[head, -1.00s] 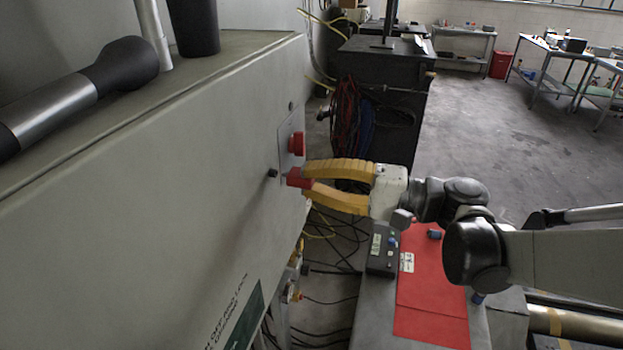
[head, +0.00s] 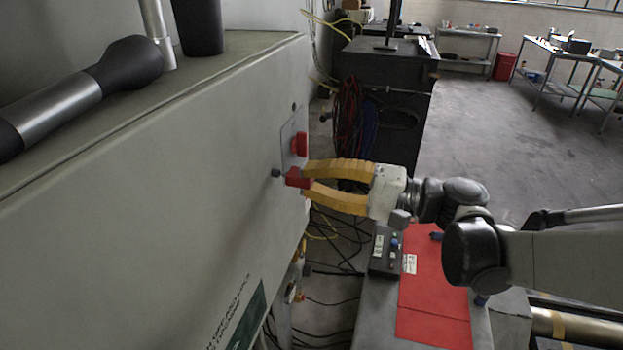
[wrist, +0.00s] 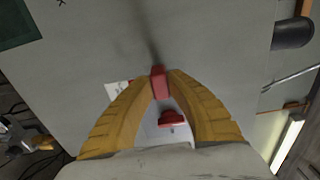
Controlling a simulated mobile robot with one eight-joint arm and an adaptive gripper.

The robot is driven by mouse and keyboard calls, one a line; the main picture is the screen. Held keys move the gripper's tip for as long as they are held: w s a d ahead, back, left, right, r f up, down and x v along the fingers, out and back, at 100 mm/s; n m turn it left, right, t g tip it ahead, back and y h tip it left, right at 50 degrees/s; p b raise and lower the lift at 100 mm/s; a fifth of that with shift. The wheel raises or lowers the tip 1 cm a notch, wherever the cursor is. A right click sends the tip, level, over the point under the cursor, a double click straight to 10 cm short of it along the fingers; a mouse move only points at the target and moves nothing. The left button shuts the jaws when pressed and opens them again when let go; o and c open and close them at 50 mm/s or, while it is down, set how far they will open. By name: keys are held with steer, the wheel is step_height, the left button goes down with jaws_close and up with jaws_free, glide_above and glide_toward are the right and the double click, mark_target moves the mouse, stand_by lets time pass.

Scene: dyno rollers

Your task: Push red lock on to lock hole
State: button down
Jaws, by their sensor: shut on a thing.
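My gripper (head: 306,178) has its two yellow fingers closed on a small red lock (head: 295,177) beside the side wall of the large grey cabinet. The red lock also shows between the fingertips in the wrist view (wrist: 158,82).
The grey cabinet (head: 150,200) fills the left side. A red-topped bench (head: 432,300) with a small control box (head: 385,250) lies below my arm. Cables hang and lie behind the gripper. Open floor (head: 480,140) lies beyond, with worktables at the back.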

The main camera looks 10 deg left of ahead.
steer(key=shift+a, duration=0.55)
stand_by(0.4)
steer(key=c, duration=1.3)
jaws_free()
steer(key=shift+c, duration=0.2)
steer(key=d, duration=1.2)
steer(key=s+d+f+m+t+h+b, duration=0.15)
steer(key=s+d+f+h, duration=0.25)
steer(key=s+f+h, duration=0.45)
steer(key=s+d+f+n+t+h, duration=0.1)
steer(key=d+f+t+h, duration=0.1)
steer(key=d, duration=0.5)
steer(key=s+d+f+n+t+h, duration=0.1)
steer(key=s+d+f+t+h, duration=0.1)
steer(key=d+f+h, duration=0.3)
steer(key=d+h, duration=0.2)
steer(key=d, duration=0.1)
steer(key=shift+b, duration=0.3)
